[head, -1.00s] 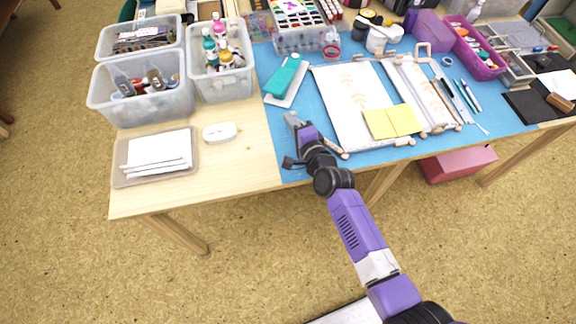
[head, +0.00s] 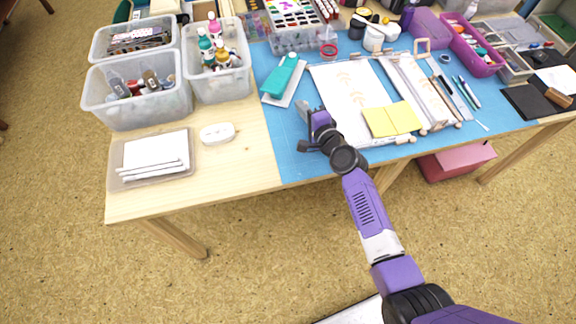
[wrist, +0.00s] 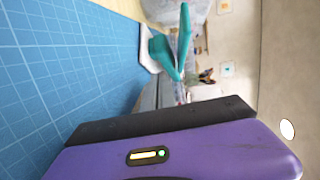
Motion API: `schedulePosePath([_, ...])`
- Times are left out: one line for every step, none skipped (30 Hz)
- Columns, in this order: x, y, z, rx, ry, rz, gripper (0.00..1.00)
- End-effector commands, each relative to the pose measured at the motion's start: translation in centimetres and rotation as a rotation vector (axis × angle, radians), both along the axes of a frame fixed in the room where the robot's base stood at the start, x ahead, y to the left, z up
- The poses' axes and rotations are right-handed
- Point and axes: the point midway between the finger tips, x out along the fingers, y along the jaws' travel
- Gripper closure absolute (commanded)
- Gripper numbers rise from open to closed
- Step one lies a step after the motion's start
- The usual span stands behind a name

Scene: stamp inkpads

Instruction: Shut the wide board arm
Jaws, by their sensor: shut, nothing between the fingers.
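The wide board (head: 349,89) lies on the blue mat, a white panel with pale leaf prints and small wooden knobs at its edges. A narrower board (head: 427,89) with similar prints lies to its right. A yellow paper pad (head: 391,119) lies across the wide board's near right part. I cannot tell from these views how the board's arm is hinged. My gripper (head: 308,109) is shut and empty, beside the wide board's left edge, low over the mat.
A teal stapler-like tool (head: 281,77) on a white base stands beyond my gripper; it also shows in the wrist view (wrist: 165,53). Clear bins (head: 140,98) and a paper tray (head: 150,170) are at left.

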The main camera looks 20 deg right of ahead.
Motion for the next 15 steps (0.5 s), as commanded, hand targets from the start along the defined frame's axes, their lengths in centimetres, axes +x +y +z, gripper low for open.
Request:
schedulePosePath([0.1, -0.3, 0.3, -0.001, 0.001, -0.012, 1.00])
schedulePosePath([0.2, -0.4, 0.4, -0.001, 0.001, -0.023, 1.00])
schedulePosePath([0.3, -0.6, 0.4, -0.001, 0.001, -0.040, 1.00])
schedulePosePath([0.3, -0.8, 0.4, -0.002, 0.002, -0.053, 1.00])
schedulePosePath([0.4, -1.0, 0.5, -0.002, 0.002, -0.065, 1.00])
schedulePosePath([0.4, -1.3, 0.5, 0.000, 0.002, -0.082, 1.00])
schedulePosePath([0.5, -1.5, 0.5, -0.002, 0.003, -0.093, 1.00])
schedulePosePath([0.5, -1.7, 0.6, -0.001, 0.002, -0.107, 1.00])
schedulePosePath([0.5, -1.9, 0.6, -0.002, 0.003, -0.123, 1.00])
schedulePosePath([0.6, -2.1, 0.6, -0.001, 0.002, -0.134, 1.00])
schedulePosePath([0.7, -2.3, 0.7, -0.002, 0.002, -0.146, 1.00])
schedulePosePath([0.7, -2.5, 0.7, -0.002, 0.002, -0.161, 1.00])
schedulePosePath([0.7, -2.7, 0.7, -0.001, 0.002, -0.173, 1.00])
schedulePosePath([0.7, -2.8, 0.7, -0.001, 0.002, -0.182, 1.00])
schedulePosePath([0.8, -3.0, 0.6, 0.000, 0.002, -0.197, 1.00])
